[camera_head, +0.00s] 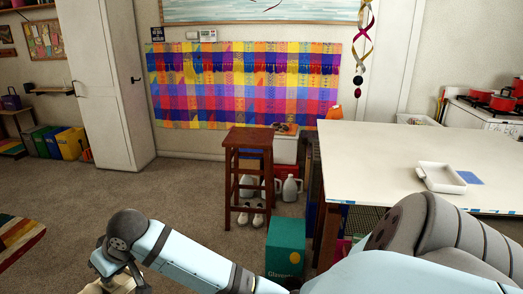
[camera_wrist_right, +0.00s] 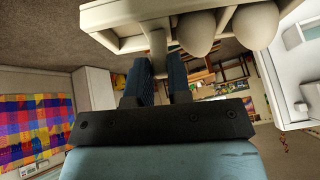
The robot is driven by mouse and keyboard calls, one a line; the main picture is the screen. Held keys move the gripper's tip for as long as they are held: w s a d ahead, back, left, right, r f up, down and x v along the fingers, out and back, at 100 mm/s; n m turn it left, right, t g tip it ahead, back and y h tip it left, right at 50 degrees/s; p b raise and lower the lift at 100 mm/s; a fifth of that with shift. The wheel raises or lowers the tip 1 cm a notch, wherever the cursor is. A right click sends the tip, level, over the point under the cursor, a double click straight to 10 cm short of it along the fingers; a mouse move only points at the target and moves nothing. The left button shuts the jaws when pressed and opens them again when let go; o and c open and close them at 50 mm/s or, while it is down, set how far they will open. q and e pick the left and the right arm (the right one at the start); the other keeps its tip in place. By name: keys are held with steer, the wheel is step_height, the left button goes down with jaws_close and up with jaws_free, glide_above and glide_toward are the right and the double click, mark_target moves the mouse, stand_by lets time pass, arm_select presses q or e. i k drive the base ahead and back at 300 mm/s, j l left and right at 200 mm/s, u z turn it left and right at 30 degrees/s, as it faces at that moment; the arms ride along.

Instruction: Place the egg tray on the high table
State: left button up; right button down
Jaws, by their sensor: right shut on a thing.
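The egg tray (camera_wrist_right: 125,38) is pale cream, with large pale eggs (camera_wrist_right: 196,34) in it. It fills the top of the right wrist view and is partly cut off. My right gripper (camera_wrist_right: 160,74) is shut on the tray, its two dark fingers around a pale upright part of it. In the head view a high table with a cream-white top (camera_head: 385,165) stands at the right. My right gripper cannot be made out there, though a cut-off pale thing shows at the bottom left edge.
A white dish (camera_head: 441,178) and a blue card (camera_head: 470,178) lie on the table's right part. A teal box (camera_head: 286,250) is on the floor in front. Carpet at left is mostly clear.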

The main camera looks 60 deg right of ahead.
mark_target(370, 179)
steer(key=k+z, duration=0.15)
steer(key=z, duration=1.1)
